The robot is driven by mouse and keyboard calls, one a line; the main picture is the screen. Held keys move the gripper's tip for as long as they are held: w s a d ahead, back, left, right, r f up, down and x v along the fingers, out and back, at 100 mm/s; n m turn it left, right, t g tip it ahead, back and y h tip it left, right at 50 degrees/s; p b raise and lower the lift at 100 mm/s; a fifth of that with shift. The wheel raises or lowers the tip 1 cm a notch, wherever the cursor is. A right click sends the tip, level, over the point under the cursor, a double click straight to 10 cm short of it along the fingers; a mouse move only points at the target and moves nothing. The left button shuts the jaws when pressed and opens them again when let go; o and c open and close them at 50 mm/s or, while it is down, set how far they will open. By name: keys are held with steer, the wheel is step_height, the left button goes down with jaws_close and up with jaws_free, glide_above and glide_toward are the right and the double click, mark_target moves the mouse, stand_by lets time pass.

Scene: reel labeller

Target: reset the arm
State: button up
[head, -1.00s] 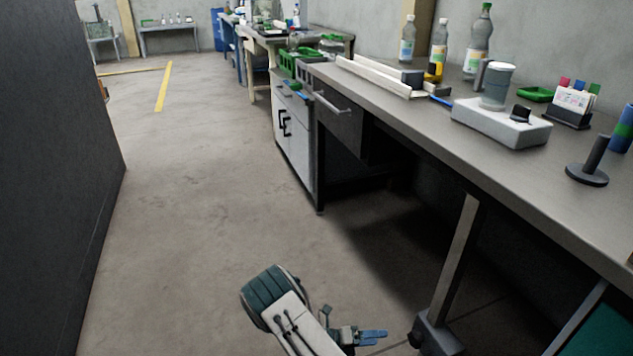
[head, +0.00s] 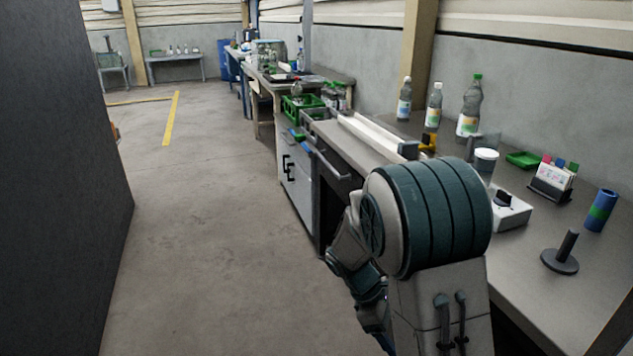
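My arm (head: 425,225) stands raised at the lower middle right of the head view, in front of the workbench. Its large teal-banded joint is close to the camera and its lower links fold down to the left beside the bench edge. My gripper is not visible; it is hidden behind the arm or out of frame. The arm covers part of the bench front and part of the white device (head: 512,212).
The workbench (head: 600,262) runs along the right, with bottles (head: 470,105), a card holder (head: 549,182), a blue cylinder (head: 601,210) and a black stand (head: 560,256) on it. A dark panel (head: 60,190) borders the left. The floor (head: 215,230) between is clear.

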steer(key=s+r+m+t+y+p, duration=0.2)
steer(key=s+r+m+p, duration=0.2)
steer(key=r, duration=0.5)
steer(key=s+a+r+m+t+y+p, duration=0.1)
steer(key=s+r+m+p, duration=0.4)
steer(key=r, duration=0.5)
steer(key=s+r+m+t+y+p, duration=0.2)
steer(key=s+r+m+y+p, duration=0.1)
steer(key=r, duration=0.7)
steer(key=shift+s+a+m+t+p, duration=0.3)
steer(key=shift+s+m+p, duration=0.6)
steer(key=shift+m, duration=0.1)
